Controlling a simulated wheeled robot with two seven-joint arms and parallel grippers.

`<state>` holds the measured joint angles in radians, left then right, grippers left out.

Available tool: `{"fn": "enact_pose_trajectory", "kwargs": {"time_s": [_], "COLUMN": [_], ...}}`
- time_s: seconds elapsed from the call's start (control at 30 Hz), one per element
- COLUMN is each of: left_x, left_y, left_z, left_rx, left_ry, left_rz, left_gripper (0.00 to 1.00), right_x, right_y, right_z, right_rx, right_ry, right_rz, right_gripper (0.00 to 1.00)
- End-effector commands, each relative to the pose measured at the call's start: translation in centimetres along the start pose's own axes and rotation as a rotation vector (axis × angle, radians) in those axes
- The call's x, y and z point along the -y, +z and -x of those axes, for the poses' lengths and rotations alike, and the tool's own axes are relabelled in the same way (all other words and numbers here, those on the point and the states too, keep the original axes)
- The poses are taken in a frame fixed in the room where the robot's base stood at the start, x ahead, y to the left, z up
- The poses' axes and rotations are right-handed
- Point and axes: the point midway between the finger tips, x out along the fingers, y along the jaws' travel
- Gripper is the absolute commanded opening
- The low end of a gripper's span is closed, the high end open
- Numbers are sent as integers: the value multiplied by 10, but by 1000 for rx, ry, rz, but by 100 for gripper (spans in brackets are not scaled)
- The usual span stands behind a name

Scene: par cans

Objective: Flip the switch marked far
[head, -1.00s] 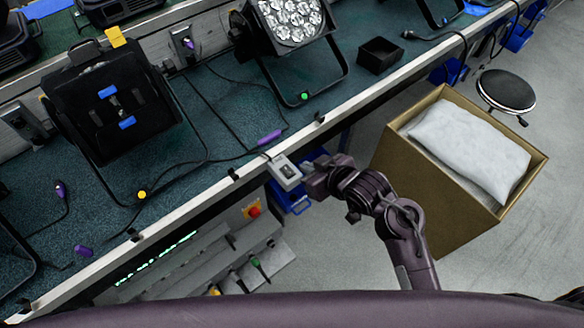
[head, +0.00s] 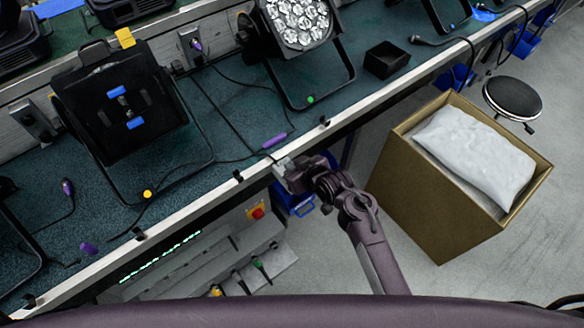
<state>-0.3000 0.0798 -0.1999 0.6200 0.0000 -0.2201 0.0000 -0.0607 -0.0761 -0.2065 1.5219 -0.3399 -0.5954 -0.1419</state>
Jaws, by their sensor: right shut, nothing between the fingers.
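A small light-grey switch box (head: 281,166) is fixed at the front edge of the workbench. My right gripper (head: 291,174) is shut and empty, right up against the box and covering most of it. Whether the fingers touch the switch is hidden, and no marking on it can be read. My left gripper is not in view.
The bench (head: 240,125) carries a black par can (head: 125,105), another with a lit-side LED face (head: 298,22), cables and a small black tray (head: 386,60). A cardboard box (head: 430,205) with a white bag and a round stool (head: 512,98) stand on the floor at right. A red button (head: 257,212) sits below the bench.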

Motion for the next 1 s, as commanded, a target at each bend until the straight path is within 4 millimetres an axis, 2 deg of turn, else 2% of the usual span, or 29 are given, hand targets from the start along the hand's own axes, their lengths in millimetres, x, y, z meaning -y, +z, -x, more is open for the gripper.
{"fn": "enact_pose_trajectory", "kwargs": {"time_s": [0.2, 0.57, 0.7, 0.77, 1.0], "left_x": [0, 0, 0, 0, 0], "left_y": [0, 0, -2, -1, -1], "left_z": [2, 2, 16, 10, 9], "left_rx": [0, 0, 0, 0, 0], "left_ry": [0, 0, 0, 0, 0], "left_rz": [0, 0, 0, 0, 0], "left_gripper": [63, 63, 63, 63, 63], "right_x": [-1, -1, 0, 0, 0], "right_y": [11, 12, 8, 14, 13], "right_z": [-12, -13, -15, -17, -18], "right_rx": [-2, -2, 60, 53, 52], "right_ry": [1, 1, -1, -1, -1], "right_rz": [-1, 0, 3, -1, -1], "right_gripper": [0, 0, 0, 0, 0]}}
